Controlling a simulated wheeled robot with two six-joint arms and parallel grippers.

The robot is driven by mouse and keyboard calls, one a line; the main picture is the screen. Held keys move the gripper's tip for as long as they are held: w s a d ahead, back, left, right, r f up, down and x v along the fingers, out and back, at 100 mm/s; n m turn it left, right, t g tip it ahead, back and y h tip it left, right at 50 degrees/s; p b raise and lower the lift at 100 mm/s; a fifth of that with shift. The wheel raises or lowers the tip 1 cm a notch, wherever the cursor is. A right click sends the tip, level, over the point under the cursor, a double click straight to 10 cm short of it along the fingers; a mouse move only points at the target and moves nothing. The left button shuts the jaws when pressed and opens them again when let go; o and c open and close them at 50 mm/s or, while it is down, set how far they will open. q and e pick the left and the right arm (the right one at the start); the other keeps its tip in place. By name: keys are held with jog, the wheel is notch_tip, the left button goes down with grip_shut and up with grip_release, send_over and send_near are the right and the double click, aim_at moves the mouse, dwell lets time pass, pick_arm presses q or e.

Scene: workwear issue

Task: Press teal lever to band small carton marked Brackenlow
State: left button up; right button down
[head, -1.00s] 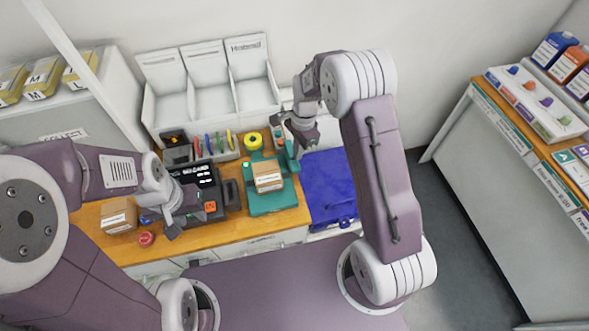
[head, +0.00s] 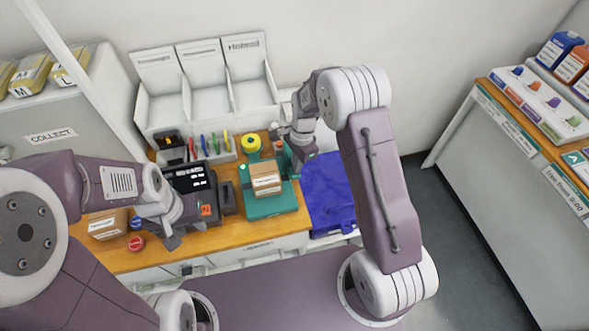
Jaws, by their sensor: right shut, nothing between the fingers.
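A small brown carton (head: 266,184) with a white label sits on the teal banding press (head: 273,207); I cannot read the label's name. A second carton (head: 107,223) with a white label stands at the left of the bench, partly behind my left arm. The teal lever (head: 294,168) is at the press's right rear, mostly hidden by my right gripper. My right gripper (head: 301,154) is shut and empty, pointing down at the lever; I cannot tell whether they touch. My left gripper (head: 172,239) hangs over the bench's front left; its finger gap is unclear.
A black device (head: 192,178) stands left of the press. A yellow roll (head: 250,143) and a rack of coloured pens (head: 209,152) are behind. A blue folded cloth (head: 328,190) lies to the right. A red round piece (head: 137,243) lies near the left gripper.

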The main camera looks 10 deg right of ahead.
pick_arm(q)
jog(key=shift+f, duration=0.15)
pick_arm(e)
jog(key=shift+f, duration=0.3)
jog(key=shift+w+d+r+p, duration=0.1)
jog(key=shift+d+r+p, duration=0.1)
jog(key=shift+d+p, duration=0.2)
pick_arm(q)
jog(key=shift+d+r+p, duration=0.1)
jog(key=shift+r+p, duration=0.35)
jog(key=shift+r, duration=0.25)
pick_arm(e)
jog(key=shift+w+d+r, duration=0.15)
jog(key=shift+w+d, duration=0.1)
jog(key=shift+d, duration=0.35)
jog(key=shift+w+d+r, duration=0.1)
jog(key=shift+w+d, duration=0.1)
jog(key=shift+d, duration=0.35)
pick_arm(q)
jog(key=shift+f+b, duration=0.45)
jog(key=shift+f, duration=0.05)
pick_arm(e)
notch_tip(320, 180, up, 9)
jog(key=shift+d, duration=0.4)
jog(key=shift+w+f, duration=0.1)
